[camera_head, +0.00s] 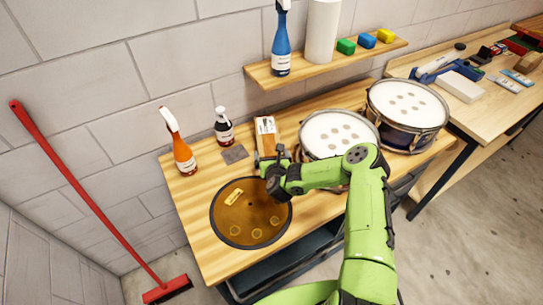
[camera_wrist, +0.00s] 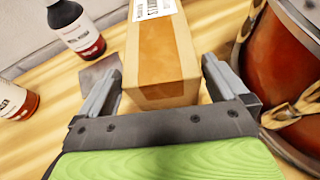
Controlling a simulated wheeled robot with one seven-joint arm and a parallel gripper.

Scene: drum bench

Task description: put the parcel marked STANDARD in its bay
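A brown cardboard parcel (camera_head: 266,140) stands on the wooden bench beside the wall. In the wrist view the parcel (camera_wrist: 162,60) fills the upper middle, with a white printed label on top; the print is cut off and I cannot read the full word. My gripper (camera_head: 268,160) is at the parcel's near end. In the wrist view my gripper (camera_wrist: 161,75) is open, one finger on each side of the parcel, with a visible gap at both sides. I cannot make out which place is the bay for STANDARD.
An orange spray bottle (camera_head: 183,155), a dark bottle (camera_head: 224,128) and a grey square (camera_head: 235,154) are left of the parcel. White-topped drums (camera_head: 337,130) (camera_head: 407,100) stand right. A shelf (camera_head: 335,63) hangs above.

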